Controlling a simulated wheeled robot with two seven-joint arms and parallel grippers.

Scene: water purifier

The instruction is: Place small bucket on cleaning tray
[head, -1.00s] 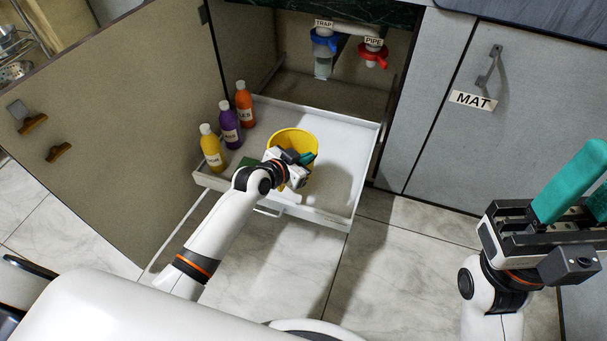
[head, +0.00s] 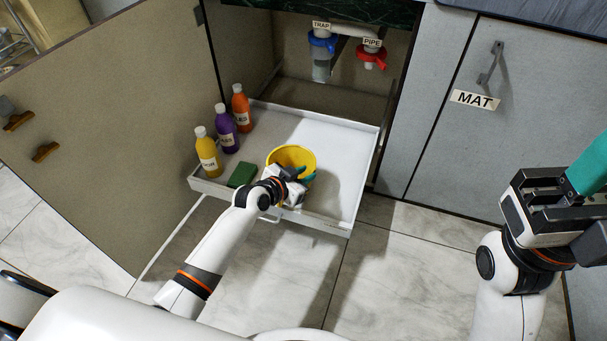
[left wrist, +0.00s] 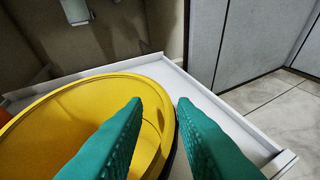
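The small yellow bucket (head: 292,153) stands upright on the white pull-out cleaning tray (head: 335,180). Its open mouth fills much of the left wrist view (left wrist: 60,120). My left gripper (head: 302,175) is at the bucket's near right rim. In the left wrist view its teal fingers (left wrist: 160,102) are apart, one inside the mouth and one just outside the rim. A gap shows between the inner finger and the rim. My right gripper (head: 588,175) is at the right edge of the head view, far from the tray; its fingers are partly cut off.
Yellow (head: 207,155), purple (head: 226,130) and orange (head: 241,108) bottles line the tray's left side. A green sponge (head: 242,174) lies left of the bucket. The blue trap (head: 322,45) and red pipe fitting (head: 371,57) hang behind. The tray's right side is clear.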

